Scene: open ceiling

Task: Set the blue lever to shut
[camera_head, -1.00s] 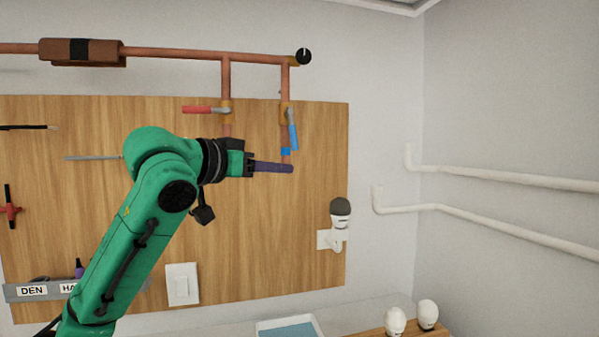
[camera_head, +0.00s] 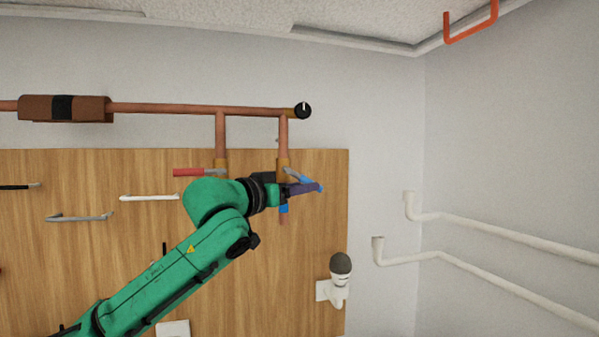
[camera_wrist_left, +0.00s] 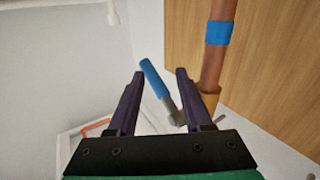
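The blue lever (camera_head: 312,182) is on the right vertical copper pipe, with a grey stem at the brass valve. It slants down and right, away from the pipe, partly hidden by my gripper. In the left wrist view the blue lever (camera_wrist_left: 154,78) lies between the fingers. My left gripper (camera_head: 318,187) has purple fingers and is at the lever. In the wrist view the left gripper (camera_wrist_left: 160,74) is open, with gaps beside the lever; whether a finger touches it I cannot tell. A blue band (camera_head: 283,208) marks the pipe below the valve. My right gripper is not in view.
A red lever (camera_head: 195,172) sits on the pipe to the left. A horizontal copper pipe (camera_head: 170,108) with a black knob (camera_head: 303,110) runs above. A white fixture with a grey cap (camera_head: 340,264) is lower right on the wooden board (camera_head: 300,300). White pipes (camera_head: 480,239) line the right wall.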

